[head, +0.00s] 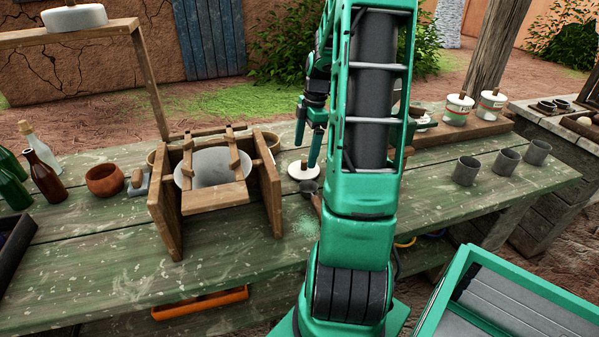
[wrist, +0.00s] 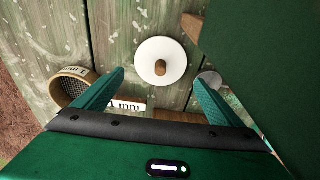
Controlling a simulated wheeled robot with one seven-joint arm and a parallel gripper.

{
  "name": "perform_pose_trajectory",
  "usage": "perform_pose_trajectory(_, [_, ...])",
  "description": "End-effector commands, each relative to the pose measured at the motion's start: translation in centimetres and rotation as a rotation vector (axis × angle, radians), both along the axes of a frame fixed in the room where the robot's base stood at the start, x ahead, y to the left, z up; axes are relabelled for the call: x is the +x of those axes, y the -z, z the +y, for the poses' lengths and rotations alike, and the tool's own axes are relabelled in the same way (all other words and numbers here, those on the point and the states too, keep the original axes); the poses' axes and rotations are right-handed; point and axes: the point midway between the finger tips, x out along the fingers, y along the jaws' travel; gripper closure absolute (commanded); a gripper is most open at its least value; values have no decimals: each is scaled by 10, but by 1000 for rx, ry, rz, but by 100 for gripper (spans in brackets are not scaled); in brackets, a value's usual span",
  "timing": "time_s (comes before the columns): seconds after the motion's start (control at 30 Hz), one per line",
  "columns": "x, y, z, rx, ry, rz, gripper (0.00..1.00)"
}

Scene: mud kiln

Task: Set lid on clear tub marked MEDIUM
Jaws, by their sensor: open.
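A round white lid (head: 303,171) with a brown wooden knob lies on the green plank table, just right of the wooden frame. In the wrist view the lid (wrist: 150,69) lies ahead of and between my two fingers. My gripper (head: 310,145) is open and empty, pointing down above the lid, with a gap between its fingers. It also shows in the wrist view (wrist: 158,88). Two white tubs with lids, one with a green band (head: 458,110) and one with a red band (head: 489,106), stand at the back right. Their writing is too small to read. I cannot pick out a tub marked MEDIUM; my arm hides part of the table.
A wooden frame holding a pale bowl (head: 213,168) stands close left of the lid. A round sieve (wrist: 72,87) is left of my fingers. Grey cups (head: 466,170) stand at right; bottles (head: 42,174) and a brown bowl (head: 104,180) at left.

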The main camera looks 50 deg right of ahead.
Motion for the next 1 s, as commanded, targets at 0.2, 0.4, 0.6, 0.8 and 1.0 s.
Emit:
perform_pose_trajectory(0.2, [-1, 14, 0, 1, 5, 2, 10])
perform_pose_trajectory(0.4, [3, 41, 0, 2, 5, 2, 10])
perform_pose_trajectory(0.6, [4, 58, 2, 0, 5, 2, 10])
perform_pose_trajectory(0.8, [4, 59, 2, 0, 5, 1, 10])
perform_pose_trajectory(1.0, [4, 59, 2, -1, 5, 0, 40])
